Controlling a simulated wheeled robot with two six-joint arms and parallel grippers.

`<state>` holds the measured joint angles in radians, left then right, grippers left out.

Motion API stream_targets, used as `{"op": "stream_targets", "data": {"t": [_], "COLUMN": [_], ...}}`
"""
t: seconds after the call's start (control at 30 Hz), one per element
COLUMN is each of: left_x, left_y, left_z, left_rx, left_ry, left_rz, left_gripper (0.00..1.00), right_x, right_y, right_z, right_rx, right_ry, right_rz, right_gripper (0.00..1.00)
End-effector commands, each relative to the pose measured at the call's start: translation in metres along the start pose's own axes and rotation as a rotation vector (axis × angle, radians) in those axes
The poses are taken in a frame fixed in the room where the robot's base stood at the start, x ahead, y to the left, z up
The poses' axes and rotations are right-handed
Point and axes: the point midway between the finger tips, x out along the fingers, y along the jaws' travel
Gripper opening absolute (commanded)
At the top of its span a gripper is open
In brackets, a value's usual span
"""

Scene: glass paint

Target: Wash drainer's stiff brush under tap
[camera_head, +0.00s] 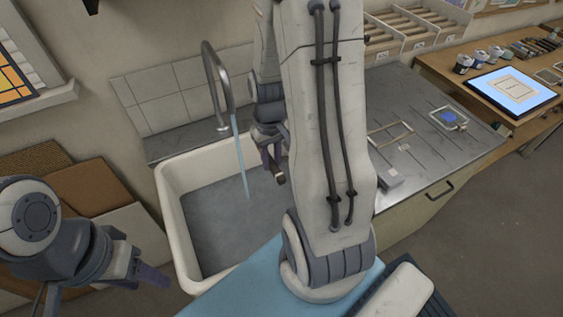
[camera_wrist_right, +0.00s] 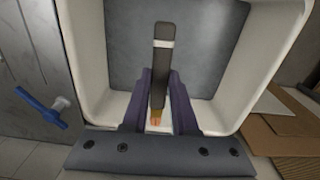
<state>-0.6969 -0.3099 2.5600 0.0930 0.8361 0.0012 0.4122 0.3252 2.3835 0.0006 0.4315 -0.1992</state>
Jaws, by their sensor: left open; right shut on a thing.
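The tap (camera_head: 222,80) curves over the white sink (camera_head: 172,215), and a blue stream of water (camera_head: 242,160) falls from it into the basin. My right gripper (camera_head: 274,165) hangs over the basin, to the right of the stream and apart from it in the picture. It is shut on the brush (camera_wrist_right: 162,55); in the right wrist view the dark length with a pale band sticks out beyond the purple fingers (camera_wrist_right: 158,90). A copper-coloured part shows between the fingers. I cannot make out the bristles clearly. My left gripper (camera_head: 150,274) is open and empty, left of the sink.
The grey drainer worktop (camera_head: 440,155) right of the sink holds a metal frame (camera_head: 390,133) and a blue item (camera_head: 449,117). A blue T-shaped item (camera_wrist_right: 42,108) shows in the right wrist view. Brown boards (camera_head: 95,190) lean at the left. My right arm hides part of the sink and worktop.

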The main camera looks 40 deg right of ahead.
Motion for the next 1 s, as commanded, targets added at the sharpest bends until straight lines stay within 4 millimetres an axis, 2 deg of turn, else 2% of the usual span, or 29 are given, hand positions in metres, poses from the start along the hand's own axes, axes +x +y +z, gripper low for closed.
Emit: {"op": "stream_targets", "data": {"t": [0.3, 0.6, 1.0], "left_x": [0.006, 0.004, 0.004], "left_y": [-0.001, 0.0, 0.0], "left_z": [0.0, 0.0, 0.0], "left_rx": [-0.001, -0.001, -0.001], "left_ry": [0.0, 0.0, 0.0], "left_rz": [0.0, 0.0, 0.0], "left_gripper": [0.53, 0.53, 0.53], "right_x": [0.007, 0.011, 0.014], "right_y": [-0.02, -0.036, -0.043], "right_z": [-0.025, -0.045, -0.054], "right_rx": [-0.003, -0.001, 0.001], "right_ry": [0.0, -0.001, 0.0], "right_rz": [0.0, 0.0, 0.0], "right_gripper": [0.0, 0.0, 0.0]}}
